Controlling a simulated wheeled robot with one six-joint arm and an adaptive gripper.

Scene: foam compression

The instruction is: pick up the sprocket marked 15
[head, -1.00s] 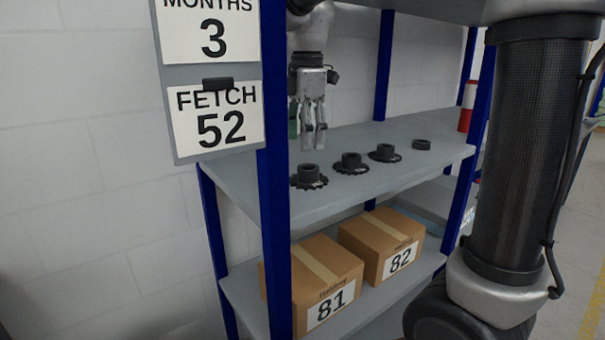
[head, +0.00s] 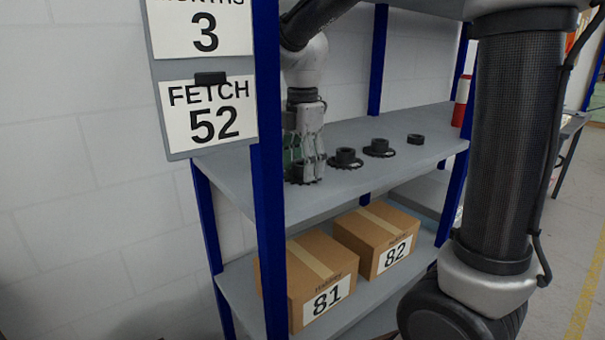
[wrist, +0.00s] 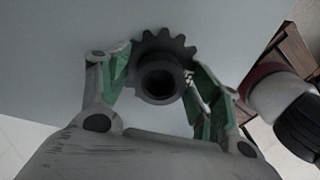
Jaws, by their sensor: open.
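Several black sprockets stand in a row on the grey shelf (head: 366,198). My gripper (head: 303,177) is open and lowered over the leftmost sprocket (head: 296,180), which it partly hides in the head view. In the wrist view that toothed sprocket (wrist: 160,80), with its raised round hub, lies between the two open fingers of my gripper (wrist: 160,88). I cannot tell whether the fingers touch it. To its right sit a second sprocket (head: 346,159), a third sprocket (head: 379,148) and a smaller black ring-like part (head: 415,139). No number is readable on any of them.
A blue post (head: 268,190) and a sign board with "FETCH 52" (head: 207,115) stand in front left of the shelf. A red and white cylinder (head: 461,100) stands at the far right end. Boxes marked 81 (head: 322,280) and 82 (head: 378,242) are on the shelf below.

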